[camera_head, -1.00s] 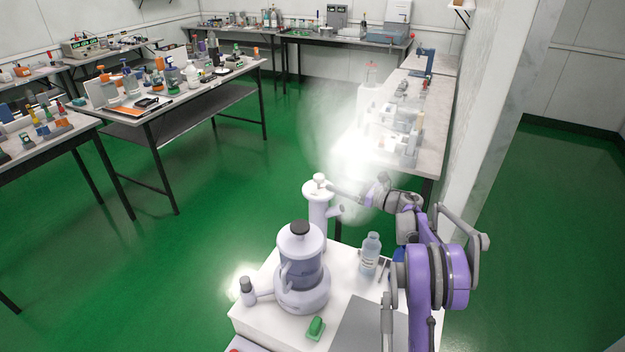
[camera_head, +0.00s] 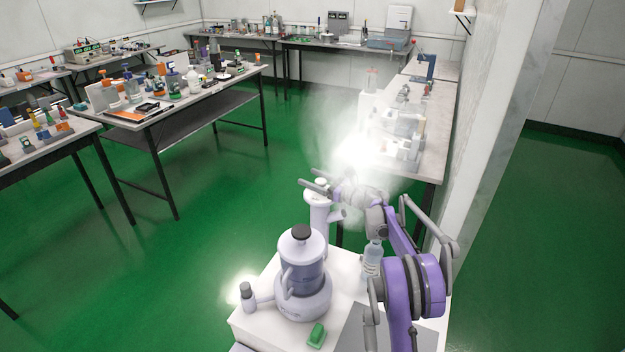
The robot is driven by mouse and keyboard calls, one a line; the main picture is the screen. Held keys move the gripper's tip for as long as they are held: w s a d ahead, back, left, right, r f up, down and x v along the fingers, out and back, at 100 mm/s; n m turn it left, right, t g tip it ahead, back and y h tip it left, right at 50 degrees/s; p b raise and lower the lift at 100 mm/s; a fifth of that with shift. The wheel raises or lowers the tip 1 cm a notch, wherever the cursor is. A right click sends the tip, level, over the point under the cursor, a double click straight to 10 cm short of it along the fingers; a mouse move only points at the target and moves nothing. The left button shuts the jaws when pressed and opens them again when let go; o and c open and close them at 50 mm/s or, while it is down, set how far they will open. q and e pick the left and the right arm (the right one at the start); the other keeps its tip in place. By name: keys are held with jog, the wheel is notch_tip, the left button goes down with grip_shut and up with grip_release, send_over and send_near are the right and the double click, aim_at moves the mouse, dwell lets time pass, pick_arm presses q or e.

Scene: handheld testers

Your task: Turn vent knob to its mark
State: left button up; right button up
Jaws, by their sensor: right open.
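A pale lavender vessel (camera_head: 304,300) with a dark cap (camera_head: 301,232) stands on a white-topped stand. Behind it rises a pale column (camera_head: 319,215) with a light round knob (camera_head: 321,184) at its top, which looks like the vent knob. My right gripper (camera_head: 309,178) is open at the column's top, its grey fingers pointing left and spread around or just above the knob. I cannot tell whether they touch it. No mark on the knob can be made out. My left gripper is not in view.
A clear bottle (camera_head: 371,264) stands close under my right arm, partly hidden. A small grey-capped part (camera_head: 247,296) and a green block (camera_head: 316,336) are near the vessel. White haze and glare cover part of the bench behind. Green floor lies open at left.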

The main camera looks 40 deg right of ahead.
grip_shut()
jog(key=shift+a+r+n+g+y+p, duration=0.15)
jog(key=shift+n+g+y+p, duration=0.35)
jog(key=shift+n+y, duration=0.5)
jog(key=n+g+y, duration=0.1)
jog(key=y, duration=0.1)
jog(key=n+g+y+p, duration=0.1)
jog(key=shift+s+a+y, duration=0.2)
jog(key=shift+y, duration=0.2)
jog(key=shift+s+a+n+g, duration=0.1)
jog(key=shift+n+g, duration=0.2)
jog(key=shift+y, duration=0.3)
grip_release()
